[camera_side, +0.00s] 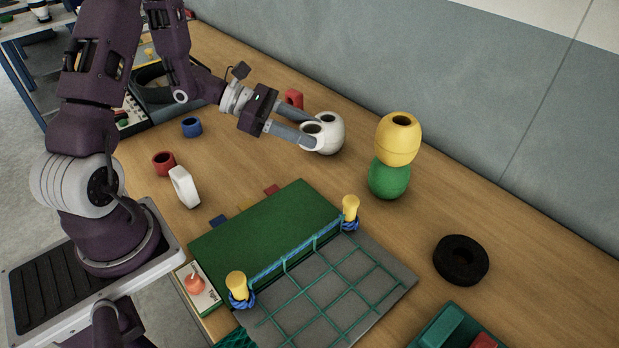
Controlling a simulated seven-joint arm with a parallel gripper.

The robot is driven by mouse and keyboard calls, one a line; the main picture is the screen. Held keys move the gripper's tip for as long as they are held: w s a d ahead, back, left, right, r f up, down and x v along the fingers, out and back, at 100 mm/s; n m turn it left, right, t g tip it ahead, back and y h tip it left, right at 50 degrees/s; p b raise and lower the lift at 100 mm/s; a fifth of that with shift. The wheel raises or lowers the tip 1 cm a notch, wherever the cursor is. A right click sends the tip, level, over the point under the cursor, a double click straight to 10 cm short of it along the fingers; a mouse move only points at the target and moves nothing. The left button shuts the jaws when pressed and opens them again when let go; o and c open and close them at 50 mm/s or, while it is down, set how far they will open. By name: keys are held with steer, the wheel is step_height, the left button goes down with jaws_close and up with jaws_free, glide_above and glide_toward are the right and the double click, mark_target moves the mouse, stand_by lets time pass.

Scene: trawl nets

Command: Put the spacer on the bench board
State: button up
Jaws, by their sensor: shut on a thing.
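My gripper (311,132) reaches right over the wood table, its two grey fingers shut on a white round piece with a dark hole. Another white rounded form (335,133) with its own top hole sits right behind it; I cannot tell whether they are touching. Which piece is the spacer is not certain. Short hollow pieces stand apart on the table: a red one (163,163), a blue one (192,127) and another red one (293,98) behind the fingers. The bench board has a green part (265,225) and a grey part (385,285) under green netting.
Yellow posts with blue rope (350,210) (237,288) stand at the board's net edge. A yellow float (398,143) sits on a green one (388,182). A green tray (440,325) is at the front.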

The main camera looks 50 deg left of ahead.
steer(key=shift+s+d+r+m+h, duration=0.1)
steer(key=shift+s+d+m+h, duration=0.25)
steer(key=shift+d, duration=0.25)
steer(key=s+d+m+g+h, duration=0.1)
steer(key=s+d+m+g, duration=0.15)
steer(key=d, duration=0.95)
steer(key=s+d+m+g+h, duration=0.2)
steer(key=d+m+g, duration=0.15)
steer(key=d, duration=0.95)
steer(key=s+d+f+m+g, duration=0.1)
steer(key=s+d+m+g, duration=0.35)
steer(key=s+d, duration=1.05)
steer(key=shift+n+g+y, duration=0.3)
steer(key=shift+g+y, duration=0.15)
steer(key=shift+g, duration=0.2)
steer(key=f, duration=0.9)
steer(key=shift+s+f, duration=0.1)
steer(key=shift+s, duration=0.3)
steer(key=shift+f, duration=0.45)
